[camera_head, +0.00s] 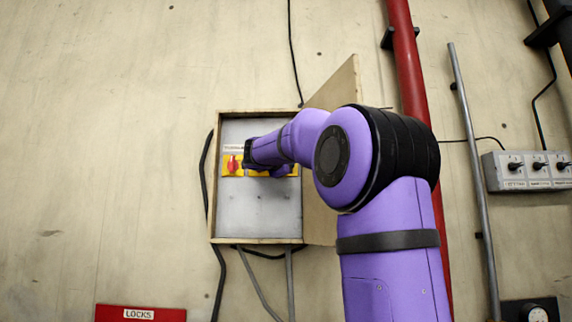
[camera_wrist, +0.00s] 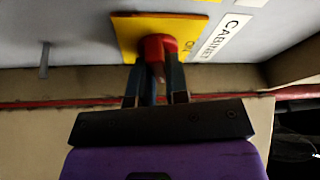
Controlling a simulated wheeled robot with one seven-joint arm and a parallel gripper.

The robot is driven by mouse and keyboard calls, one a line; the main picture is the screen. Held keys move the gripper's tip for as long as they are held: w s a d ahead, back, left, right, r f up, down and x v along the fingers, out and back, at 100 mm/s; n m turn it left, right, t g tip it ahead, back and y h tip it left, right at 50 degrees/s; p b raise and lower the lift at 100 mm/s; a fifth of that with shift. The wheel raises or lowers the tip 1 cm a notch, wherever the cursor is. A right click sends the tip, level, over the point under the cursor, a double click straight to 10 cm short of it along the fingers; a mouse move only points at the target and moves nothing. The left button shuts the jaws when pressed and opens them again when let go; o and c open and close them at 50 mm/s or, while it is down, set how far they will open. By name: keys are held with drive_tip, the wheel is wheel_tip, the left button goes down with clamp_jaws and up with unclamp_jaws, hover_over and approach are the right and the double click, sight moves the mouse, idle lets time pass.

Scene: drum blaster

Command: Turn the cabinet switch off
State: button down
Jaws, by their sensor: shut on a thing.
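The cabinet switch is a red knob (camera_wrist: 154,46) on a yellow plate (camera_wrist: 126,36), beside a white label (camera_wrist: 222,38) that appears to read CABINET. My gripper (camera_wrist: 158,74) is shut on the red knob, with a dark finger on each side of it. The lettering on the plate is partly hidden by the knob and hard to read. In the head view my gripper (camera_head: 267,170) is inside the open cabinet (camera_head: 256,218), and it hides this knob; only parts of its yellow plate (camera_head: 294,171) show.
Another red switch (camera_head: 233,164) on a yellow plate is just left of my gripper. The cabinet's wooden door (camera_head: 340,92) stands open on the right, close to my arm. A red pipe (camera_head: 407,60) and a grey switch box (camera_head: 528,171) are farther right.

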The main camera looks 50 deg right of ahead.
drive_tip(key=shift+f+m+g+y, duration=0.1)
drive_tip(key=shift+m+g+y, duration=0.3)
drive_tip(key=shift+m, duration=1.1)
drive_tip(key=c, duration=1.1)
unclamp_jaws()
drive_tip(key=v, duration=1)
drive_tip(key=shift+s+a, duration=0.15)
drive_tip(key=shift+a, duration=0.2)
